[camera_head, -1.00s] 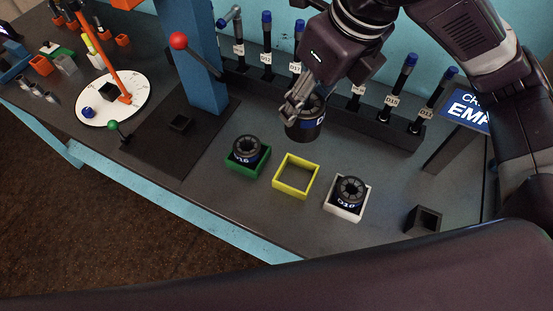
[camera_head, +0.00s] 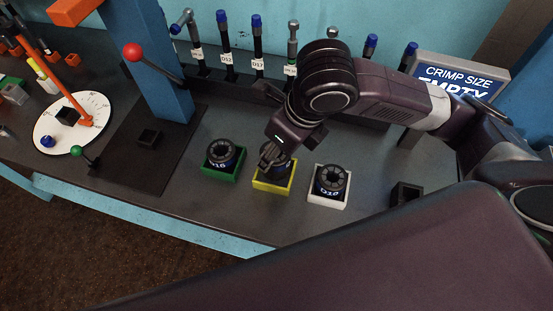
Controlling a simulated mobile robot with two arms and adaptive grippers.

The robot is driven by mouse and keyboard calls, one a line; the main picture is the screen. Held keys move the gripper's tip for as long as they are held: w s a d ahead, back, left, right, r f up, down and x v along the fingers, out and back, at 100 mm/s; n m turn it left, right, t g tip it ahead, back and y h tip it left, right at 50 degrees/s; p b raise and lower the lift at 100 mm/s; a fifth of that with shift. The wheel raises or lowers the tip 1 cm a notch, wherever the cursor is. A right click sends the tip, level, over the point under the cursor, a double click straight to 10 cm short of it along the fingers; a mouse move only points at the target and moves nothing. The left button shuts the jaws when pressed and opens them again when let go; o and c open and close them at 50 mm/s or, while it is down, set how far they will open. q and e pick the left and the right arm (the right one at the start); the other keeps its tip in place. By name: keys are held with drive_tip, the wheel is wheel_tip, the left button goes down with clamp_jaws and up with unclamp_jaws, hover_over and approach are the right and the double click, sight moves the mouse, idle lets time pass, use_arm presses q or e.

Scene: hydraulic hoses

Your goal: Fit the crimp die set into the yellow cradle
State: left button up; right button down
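The yellow cradle (camera_head: 272,188) sits on the dark bench between the green cradle (camera_head: 222,177) and the white cradle (camera_head: 328,200). A dark crimp die set (camera_head: 284,173) is at the yellow cradle, upright, with its lower part hidden by the cradle's front wall. I cannot tell whether it is fully seated. My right gripper (camera_head: 267,156) comes down from above with its fingers on the left part of the die set's rim, and looks shut on it. The die's far side is partly hidden by the gripper. My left gripper is not in view.
Dark die sets stand in the green cradle (camera_head: 222,153) and the white cradle (camera_head: 331,178). A small black open box (camera_head: 405,194) is at the right. A blue column and a red-knobbed lever (camera_head: 133,52) stand left. Hoses and the crimp size sign (camera_head: 460,80) stand behind.

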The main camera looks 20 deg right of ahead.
sight(277, 160)
drive_tip(key=shift+f, duration=2.05)
drive_tip(key=shift+f, duration=0.1)
drive_tip(key=c, duration=1)
unclamp_jaws()
drive_tip(key=shift+r, duration=0.35)
drive_tip(key=v, duration=1.1)
drive_tip(key=shift+r, duration=0.2)
drive_tip(key=shift+s, duration=0.15)
